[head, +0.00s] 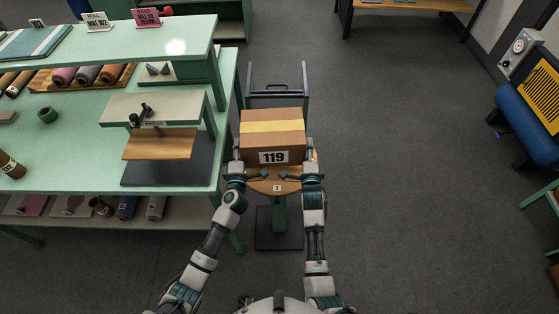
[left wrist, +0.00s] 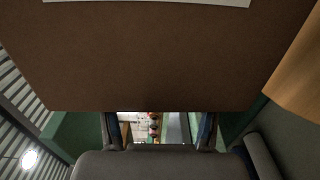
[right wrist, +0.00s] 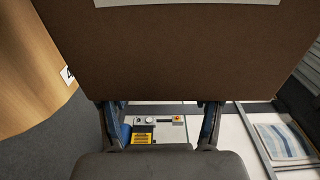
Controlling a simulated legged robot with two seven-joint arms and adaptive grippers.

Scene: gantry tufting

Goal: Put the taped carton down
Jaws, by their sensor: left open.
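The taped carton (head: 272,141) is a brown box with a yellow tape band and a "119" label. It is level, at the round wooden top (head: 275,186) of a green-post stand; I cannot tell whether it touches the top. My left gripper (head: 236,152) is at its left side and my right gripper (head: 311,152) at its right side. In the left wrist view the carton (left wrist: 160,60) fills the upper part, beyond the open fingers (left wrist: 160,118). In the right wrist view the carton (right wrist: 170,55) looks the same, and the fingers (right wrist: 160,108) are apart with nothing between them.
A green workbench (head: 80,165) with rolls and a small wooden-platform fixture stands close on the left. A dark trolley (head: 277,98) is just behind the carton. A blue and yellow machine (head: 530,115) stands far right. The floor (head: 410,150) right of the stand is clear.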

